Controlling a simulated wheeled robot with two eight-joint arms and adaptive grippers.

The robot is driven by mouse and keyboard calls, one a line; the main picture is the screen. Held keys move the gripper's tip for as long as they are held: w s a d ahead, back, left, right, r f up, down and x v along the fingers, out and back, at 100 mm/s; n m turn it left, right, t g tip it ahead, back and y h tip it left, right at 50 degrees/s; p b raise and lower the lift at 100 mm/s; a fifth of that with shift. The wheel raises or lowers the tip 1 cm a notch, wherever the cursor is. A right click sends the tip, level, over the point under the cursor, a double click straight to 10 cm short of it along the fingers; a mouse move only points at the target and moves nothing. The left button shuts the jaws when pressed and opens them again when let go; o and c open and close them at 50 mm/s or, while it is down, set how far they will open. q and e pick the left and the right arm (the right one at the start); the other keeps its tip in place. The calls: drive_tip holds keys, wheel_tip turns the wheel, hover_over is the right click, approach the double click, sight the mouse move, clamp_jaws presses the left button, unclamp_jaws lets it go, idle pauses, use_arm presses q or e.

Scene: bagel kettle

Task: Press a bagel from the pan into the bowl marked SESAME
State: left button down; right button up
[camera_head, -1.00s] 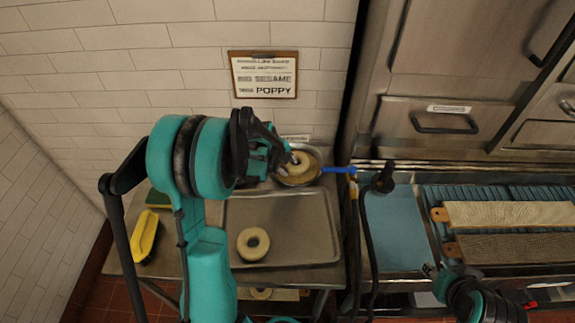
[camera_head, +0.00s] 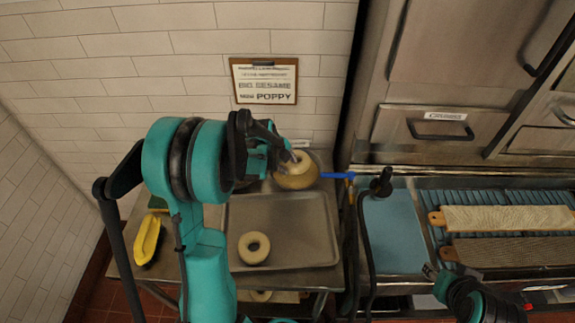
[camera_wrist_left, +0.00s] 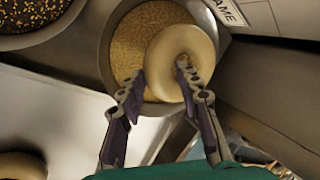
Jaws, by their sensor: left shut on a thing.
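My left gripper (camera_head: 288,160) is shut on a pale bagel (camera_head: 295,172) at the back of the counter; the wrist view shows the fingers (camera_wrist_left: 160,82) at the bagel's near edge (camera_wrist_left: 182,42). The bagel is over the right part of the sesame bowl (camera_wrist_left: 108,40), with tan seeds (camera_wrist_left: 130,45) showing beside it. In the head view it looks tilted and hides most of that bowl; I cannot tell if it touches the seeds. Another bagel (camera_head: 243,249) lies on the pan (camera_head: 300,230). My right gripper (camera_head: 432,271) is at lower right; its fingers are unclear.
A bowl of dark seeds (camera_wrist_left: 35,15) stands left of the sesame bowl in the wrist view. A yellow brush (camera_head: 146,240) lies left of the pan. A blue-handled tap (camera_head: 340,175) and hose are to the right. A sign (camera_head: 264,81) hangs on the wall.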

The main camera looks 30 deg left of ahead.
use_arm(q)
drive_tip(key=shift+r+p, duration=2.2)
drive_tip(key=shift+r, duration=1.25)
drive_tip(key=shift+f, duration=0.1)
